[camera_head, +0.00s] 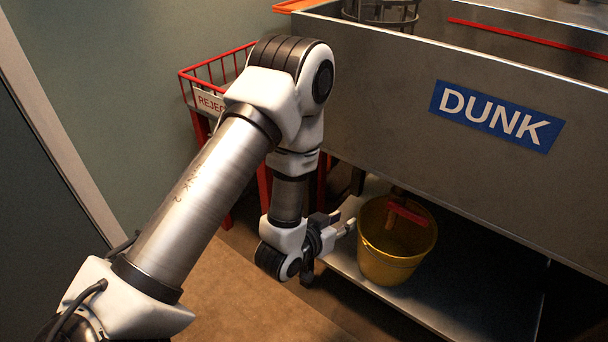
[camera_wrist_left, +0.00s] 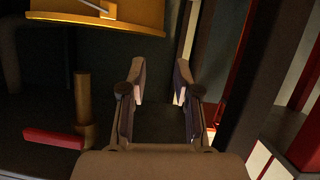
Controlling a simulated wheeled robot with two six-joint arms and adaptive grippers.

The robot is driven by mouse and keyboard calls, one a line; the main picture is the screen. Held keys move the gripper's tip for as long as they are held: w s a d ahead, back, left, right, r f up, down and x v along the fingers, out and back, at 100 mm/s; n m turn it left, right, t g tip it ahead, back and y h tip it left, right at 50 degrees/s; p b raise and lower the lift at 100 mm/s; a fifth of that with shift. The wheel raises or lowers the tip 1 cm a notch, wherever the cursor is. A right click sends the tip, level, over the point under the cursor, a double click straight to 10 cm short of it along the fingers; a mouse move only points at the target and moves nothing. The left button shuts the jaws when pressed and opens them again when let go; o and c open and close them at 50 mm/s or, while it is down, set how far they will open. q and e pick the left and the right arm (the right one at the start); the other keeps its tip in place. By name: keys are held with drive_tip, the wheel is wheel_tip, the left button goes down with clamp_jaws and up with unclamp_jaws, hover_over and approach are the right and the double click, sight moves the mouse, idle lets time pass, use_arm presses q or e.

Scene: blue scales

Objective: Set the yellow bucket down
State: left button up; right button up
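The yellow bucket (camera_head: 385,262) stands upright on a low metal shelf under the tank marked DUNK. Its edge also shows at the upper left of the left wrist view (camera_wrist_left: 95,28). My left gripper (camera_head: 346,226) is just left of the bucket's rim in the head view. In the left wrist view its two fingers (camera_wrist_left: 160,82) are apart with nothing between them, and the bucket lies off to one side. Whether a finger touches the bucket I cannot tell. My right gripper is in neither view.
A red valve handle (camera_head: 408,212) hangs under the tank (camera_head: 390,115), over the bucket; it also shows in the wrist view (camera_wrist_left: 54,138). A red wire basket (camera_head: 215,75) stands behind my left arm. The shelf (camera_head: 440,300) is bare right of the bucket.

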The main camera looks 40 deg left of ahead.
use_arm(q)
drive_tip(key=s+f+g, duration=0.6)
drive_tip(key=s+f, duration=0.3)
drive_tip(key=s, duration=0.4)
drive_tip(key=s+f+g+y, duration=0.1)
drive_tip(key=s+f+g, duration=0.6)
drive_tip(key=s+f, duration=0.3)
drive_tip(key=s, duration=0.3)
drive_tip(key=shift+s+a+g, duration=0.3)
drive_tip(key=shift+a, duration=0.05)
